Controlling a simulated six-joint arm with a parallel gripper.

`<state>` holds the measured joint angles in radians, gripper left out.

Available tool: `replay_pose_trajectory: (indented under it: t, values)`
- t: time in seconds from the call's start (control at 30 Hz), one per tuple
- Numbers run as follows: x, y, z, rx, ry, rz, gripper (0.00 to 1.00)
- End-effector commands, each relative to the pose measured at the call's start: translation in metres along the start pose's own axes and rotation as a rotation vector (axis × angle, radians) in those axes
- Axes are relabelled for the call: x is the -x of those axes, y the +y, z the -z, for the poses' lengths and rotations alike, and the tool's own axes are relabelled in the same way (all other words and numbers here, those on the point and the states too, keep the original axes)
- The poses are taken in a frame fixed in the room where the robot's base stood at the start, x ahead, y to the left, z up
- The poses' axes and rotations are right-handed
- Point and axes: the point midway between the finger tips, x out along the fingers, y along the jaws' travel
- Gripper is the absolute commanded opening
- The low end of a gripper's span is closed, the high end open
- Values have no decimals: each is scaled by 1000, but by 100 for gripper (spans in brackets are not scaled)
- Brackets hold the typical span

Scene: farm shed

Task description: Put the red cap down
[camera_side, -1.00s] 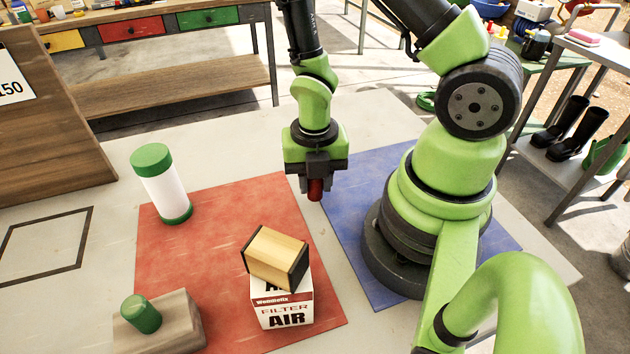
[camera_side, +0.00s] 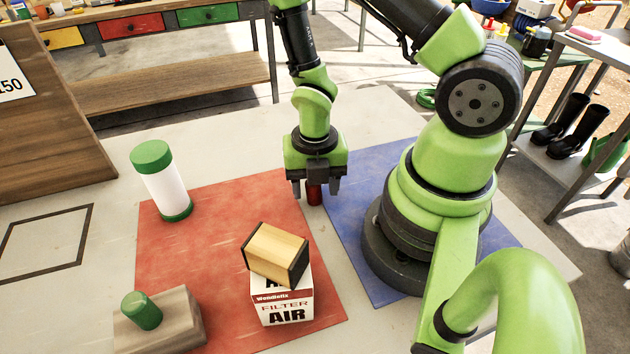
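The cap's top is hidden under the gripper.
A white cylinder with green ends (camera_side: 163,182) stands on the red mat (camera_side: 235,215). A wooden block with dark ends (camera_side: 275,254) rests tilted on a filter box (camera_side: 281,301). A green cap (camera_side: 141,311) lies on a wooden block (camera_side: 180,325). The blue mat (camera_side: 365,185) is clear near the gripper.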

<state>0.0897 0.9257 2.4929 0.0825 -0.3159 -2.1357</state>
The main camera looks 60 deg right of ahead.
Motion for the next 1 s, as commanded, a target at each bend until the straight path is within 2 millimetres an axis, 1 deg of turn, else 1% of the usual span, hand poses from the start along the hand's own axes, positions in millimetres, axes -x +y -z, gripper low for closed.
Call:
replay_pose_trajectory:
  t: [0.17,0.27,0.33,0.8,1.0]
  values:
    - [2,0,0,0,0,0,54]
    - [8,0,0,0,-1,-2,54]
    - [15,1,-1,1,-3,-3,54]
    - [89,1,-1,0,-9,-6,54]
    - [115,1,-1,1,-6,-5,54]
